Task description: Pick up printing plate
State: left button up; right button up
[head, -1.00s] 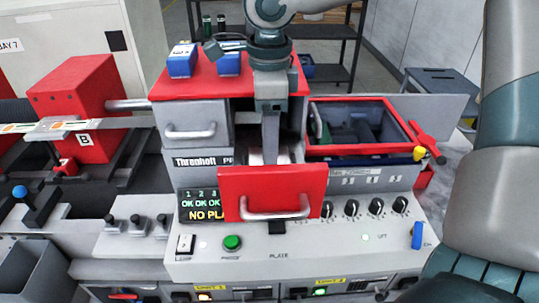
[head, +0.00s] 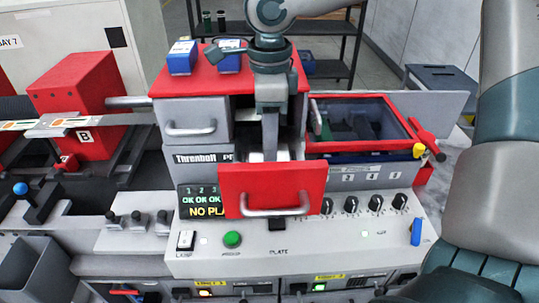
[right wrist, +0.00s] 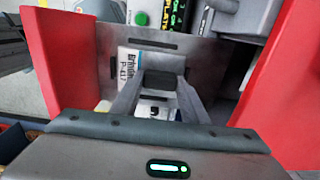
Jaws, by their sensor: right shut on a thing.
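The red-fronted drawer (head: 275,182) of the machine stands pulled out. My right gripper (head: 270,150) reaches straight down into it from above, just behind the red front. In the right wrist view the gripper (right wrist: 164,84) is shut, its fingers closing on a part of the grey metal printing plate (right wrist: 200,55) between the drawer's red walls. A white label reading about P-417 (right wrist: 130,64) shows beside the fingers. In the head view the drawer front hides most of the plate. My left gripper is not in view.
A closed grey drawer (head: 190,130) is at left. Blue boxes (head: 183,58) sit on the red top close to my arm. The control panel (head: 290,240) lies below.

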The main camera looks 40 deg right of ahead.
jog(key=shift+r, duration=0.1)
jog(key=shift+r+b, duration=0.5)
jog(key=shift+r, duration=0.3)
notch_tip(320, 180, up, 7)
jog(key=b, duration=0.3)
jog(key=shift+r, duration=0.65)
jog(key=shift+d, duration=0.1)
